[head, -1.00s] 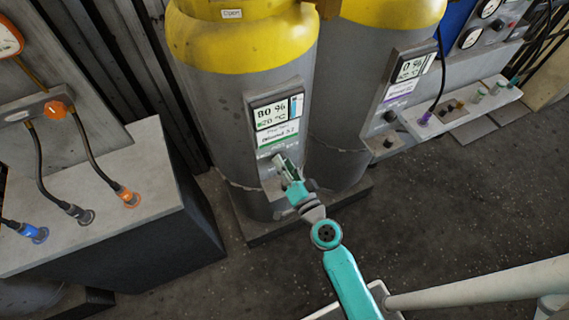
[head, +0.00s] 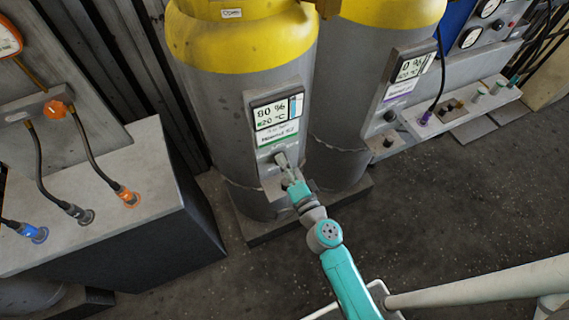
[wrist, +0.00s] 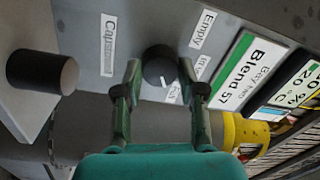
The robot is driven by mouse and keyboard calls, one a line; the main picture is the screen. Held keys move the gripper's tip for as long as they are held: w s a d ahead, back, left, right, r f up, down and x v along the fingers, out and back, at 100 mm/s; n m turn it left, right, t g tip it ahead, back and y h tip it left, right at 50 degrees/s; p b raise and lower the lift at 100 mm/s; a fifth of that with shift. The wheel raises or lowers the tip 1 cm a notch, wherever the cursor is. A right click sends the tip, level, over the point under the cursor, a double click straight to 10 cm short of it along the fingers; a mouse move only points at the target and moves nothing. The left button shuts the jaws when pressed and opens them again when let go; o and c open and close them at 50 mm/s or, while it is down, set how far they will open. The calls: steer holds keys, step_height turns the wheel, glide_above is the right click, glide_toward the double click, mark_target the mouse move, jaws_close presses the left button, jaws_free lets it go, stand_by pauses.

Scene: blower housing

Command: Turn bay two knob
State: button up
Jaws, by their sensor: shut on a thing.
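A round dark knob (wrist: 157,64) with a white pointer line sits on a grey panel, with labels such as "Empty" (wrist: 202,28) beside it. My gripper (wrist: 160,74) has one finger on each side of the knob and is shut on it. The pointer shows between the fingers, towards the lower right of the knob. In the head view my gripper (head: 282,163) reaches the panel below the display (head: 277,118) reading 80 % and 20 °C on the front grey and yellow cylinder (head: 215,90).
A black round knob or peg (wrist: 42,75) stands out at the left of the wrist view. A second cylinder (head: 340,110) stands close on the right, with its own display (head: 410,68). A grey cabinet (head: 150,180) with cables is at left. Open floor lies at right.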

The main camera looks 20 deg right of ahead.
steer(key=o, duration=1.1)
steer(key=shift+o, duration=0.2)
steer(key=s, duration=1.2)
steer(key=shift+d+f, duration=0.2)
steer(key=shift+f, duration=0.15)
